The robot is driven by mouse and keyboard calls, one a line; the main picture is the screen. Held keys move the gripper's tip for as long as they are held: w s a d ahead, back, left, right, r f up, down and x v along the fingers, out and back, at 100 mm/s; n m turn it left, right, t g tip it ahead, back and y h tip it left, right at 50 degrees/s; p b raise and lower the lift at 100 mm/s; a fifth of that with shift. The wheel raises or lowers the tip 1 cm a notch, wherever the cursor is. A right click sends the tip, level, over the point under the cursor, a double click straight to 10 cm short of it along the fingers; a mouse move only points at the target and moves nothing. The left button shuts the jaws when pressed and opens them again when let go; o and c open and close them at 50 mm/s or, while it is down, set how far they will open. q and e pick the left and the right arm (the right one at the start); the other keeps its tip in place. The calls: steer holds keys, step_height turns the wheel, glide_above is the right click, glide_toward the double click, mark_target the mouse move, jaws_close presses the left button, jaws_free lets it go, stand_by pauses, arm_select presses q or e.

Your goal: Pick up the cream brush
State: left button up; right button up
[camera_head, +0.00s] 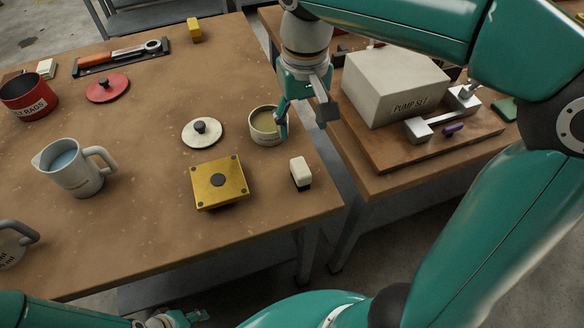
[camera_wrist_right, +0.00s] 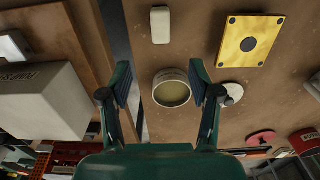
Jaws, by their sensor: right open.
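The cream brush (camera_head: 300,171) is a small cream block with a dark underside, near the right edge of the left table. It also shows in the right wrist view (camera_wrist_right: 160,24), at the top, beyond the fingertips. My right gripper (camera_head: 304,114) is open and points down beside an open cream tin (camera_head: 264,126). In the right wrist view the tin (camera_wrist_right: 171,89) appears between the open fingers (camera_wrist_right: 160,86); I cannot tell how far below them it is. The brush is apart from the right gripper. Part of my left gripper (camera_head: 180,318) shows at the bottom edge; its jaws are unclear.
A yellow plate with a black knob (camera_head: 222,184) and a cream lid (camera_head: 202,132) lie left of the brush. A grey jug (camera_head: 75,168) stands farther left. A gap separates this table from the right one, which holds a labelled box (camera_head: 392,85).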

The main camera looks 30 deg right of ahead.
mark_target(301, 167)
step_height(301, 167, down, 10)
steer(key=shift+a+f+b, duration=0.15)
steer(key=shift+f+b, duration=0.05)
steer(key=shift+b, duration=0.4)
steer(key=f, duration=0.4)
steer(key=shift+s+f, duration=0.2)
steer(key=shift+s, duration=0.1)
steer(key=shift+f, duration=0.55)
jaws_close()
